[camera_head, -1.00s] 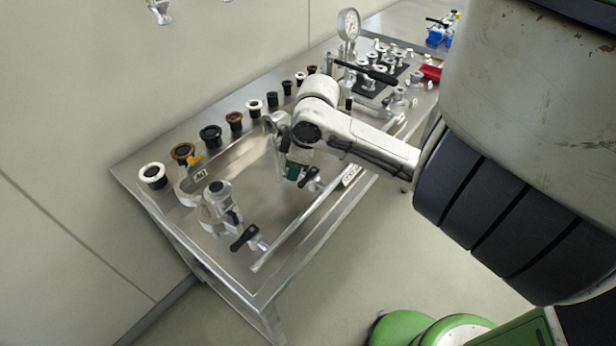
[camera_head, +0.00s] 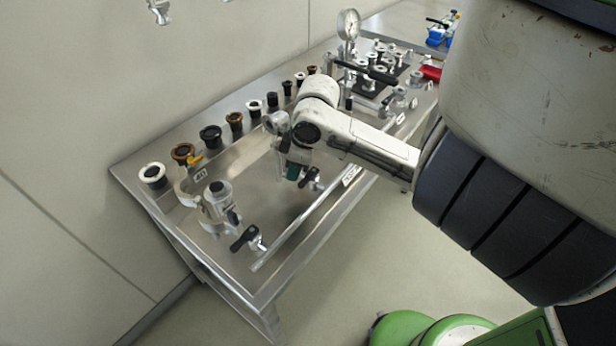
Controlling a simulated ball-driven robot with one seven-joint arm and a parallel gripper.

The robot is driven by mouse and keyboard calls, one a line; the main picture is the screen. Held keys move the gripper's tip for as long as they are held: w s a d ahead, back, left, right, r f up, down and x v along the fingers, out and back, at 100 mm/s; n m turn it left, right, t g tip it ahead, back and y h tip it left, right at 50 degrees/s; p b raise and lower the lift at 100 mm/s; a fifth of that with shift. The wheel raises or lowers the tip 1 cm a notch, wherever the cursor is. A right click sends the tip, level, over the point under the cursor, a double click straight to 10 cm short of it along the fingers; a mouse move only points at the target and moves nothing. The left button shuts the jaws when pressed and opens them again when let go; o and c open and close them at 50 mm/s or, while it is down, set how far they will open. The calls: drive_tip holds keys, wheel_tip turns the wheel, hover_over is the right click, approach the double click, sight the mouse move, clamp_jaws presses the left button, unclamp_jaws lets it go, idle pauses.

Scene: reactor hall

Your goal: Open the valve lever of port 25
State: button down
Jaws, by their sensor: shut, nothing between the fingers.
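A black valve lever (camera_head: 243,240) sits on a silver fitting at the near left of the steel bench. A second black lever (camera_head: 310,178) is further back, just right of my gripper. I cannot read which port either belongs to. My gripper (camera_head: 292,173) hangs from the pale wrist, with a dark green part at its lower end. It is close beside the second lever; I cannot tell whether they touch. The gripper is shut and empty, its fingertips small and hard to make out. My wrist hides part of the fittings behind it.
A pressure gauge (camera_head: 348,24) stands at the far end among several fittings. The floor in front is clear.

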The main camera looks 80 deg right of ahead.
idle(0.4)
drive_tip(key=shift+s+a+f+b, duration=0.1)
drive_tip(key=shift+a+f+b, duration=0.05)
drive_tip(key=shift+f+b, duration=0.85)
drive_tip(key=shift+w+d+r, duration=0.4)
drive_tip(key=shift+w+d, duration=0.05)
drive_tip(key=w+p+v, duration=0.1)
drive_tip(key=p+v, duration=0.4)
drive_tip(key=v, duration=0.1)
drive_tip(key=shift+w+d+r, duration=0.15)
drive_tip(key=shift+w+r, duration=0.15)
drive_tip(key=shift+r, duration=0.1)
